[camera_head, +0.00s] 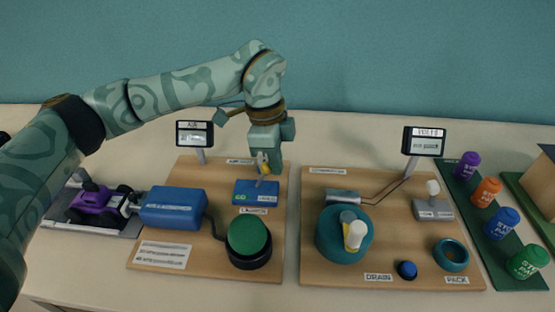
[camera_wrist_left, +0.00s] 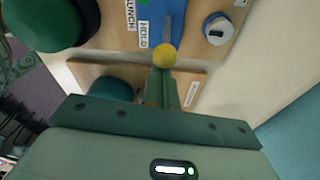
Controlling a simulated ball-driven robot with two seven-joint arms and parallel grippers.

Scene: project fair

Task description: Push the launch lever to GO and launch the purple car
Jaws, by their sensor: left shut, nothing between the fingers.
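The launch lever (camera_head: 262,180) is a thin stem with a yellow knob, rising from a blue base (camera_head: 257,191) marked GO on the left and HOLD on the right. The stem leans slightly towards the HOLD side. My left gripper (camera_head: 263,158) is shut and empty, pointing down right at the knob. In the left wrist view the yellow knob (camera_wrist_left: 165,56) lies just beyond the shut fingertips (camera_wrist_left: 163,72); I cannot tell whether they touch. The purple car (camera_head: 95,201) sits on a grey track at the left, beside a blue box (camera_head: 172,207). My right gripper is out of view.
A green-topped round pump (camera_head: 248,240) stands in front of the lever on the left wooden board (camera_head: 206,258). A small AIR display (camera_head: 195,134) stands behind. The right board (camera_head: 315,262) holds a teal drum and a switch; several coloured canisters stand further right.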

